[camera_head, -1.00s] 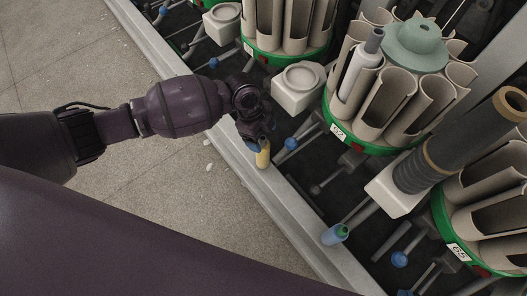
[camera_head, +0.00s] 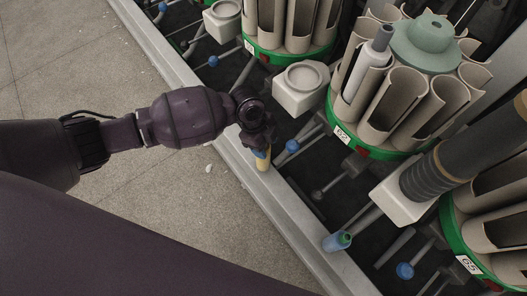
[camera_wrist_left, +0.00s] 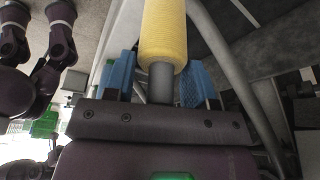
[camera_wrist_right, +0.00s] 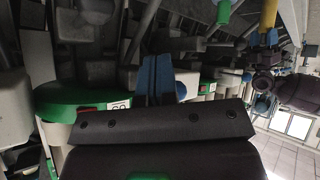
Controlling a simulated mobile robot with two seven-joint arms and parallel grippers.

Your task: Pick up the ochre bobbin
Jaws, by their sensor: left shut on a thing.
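A yellow cylinder (camera_wrist_right: 268,12) is at the top right there.
Green-based carousels with beige tubes (camera_head: 400,95) and a pale square block (camera_head: 300,88) stand behind. Grey pegs and blue knobs fill the dark gap. The floor at left is clear.

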